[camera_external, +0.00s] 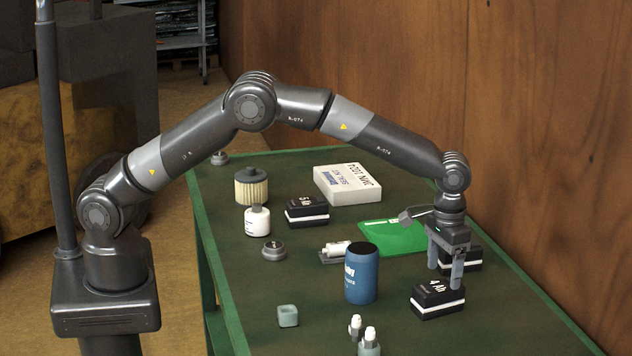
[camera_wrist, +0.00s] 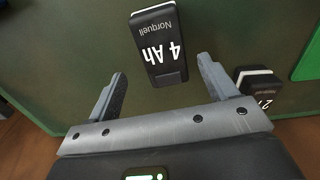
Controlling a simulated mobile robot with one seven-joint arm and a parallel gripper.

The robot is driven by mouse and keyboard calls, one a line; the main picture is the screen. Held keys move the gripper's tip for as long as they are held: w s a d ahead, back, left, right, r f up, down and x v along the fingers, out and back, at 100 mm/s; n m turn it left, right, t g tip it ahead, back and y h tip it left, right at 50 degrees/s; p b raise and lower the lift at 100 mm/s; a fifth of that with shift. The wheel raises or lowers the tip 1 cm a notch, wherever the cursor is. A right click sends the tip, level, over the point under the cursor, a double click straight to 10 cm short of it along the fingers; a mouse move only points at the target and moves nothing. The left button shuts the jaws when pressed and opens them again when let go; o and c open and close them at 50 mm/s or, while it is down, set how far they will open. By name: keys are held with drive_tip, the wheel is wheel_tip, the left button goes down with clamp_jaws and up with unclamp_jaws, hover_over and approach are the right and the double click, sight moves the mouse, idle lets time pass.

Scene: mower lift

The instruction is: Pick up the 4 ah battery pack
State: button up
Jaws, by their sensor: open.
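The 4 Ah battery pack (camera_external: 437,299) is a black block with a white band and white "4 Ah" lettering. It lies on the green table at the right front in the external view. In the wrist view the battery pack (camera_wrist: 158,44) sits ahead of the fingers and between their lines, its near end close to the fingertip level. My gripper (camera_external: 446,280) is above and just behind the pack, fingers pointing down. In the wrist view my gripper (camera_wrist: 162,72) is open with nothing between its fingers.
Another black battery pack (camera_external: 472,259) is close behind my gripper; it also shows in the wrist view (camera_wrist: 262,90). A blue can (camera_external: 361,274) stands left of the 4 Ah pack. A green sheet (camera_external: 392,238), white box (camera_external: 348,184) and 5 Ah pack (camera_external: 306,210) lie farther back.

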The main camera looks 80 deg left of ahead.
sight(440, 285)
drive_tip(key=f, duration=0.7)
drive_tip(key=shift+s+a+f, duration=0.2)
drive_tip(key=shift+s+f, duration=0.05)
drive_tip(key=c, duration=1.4)
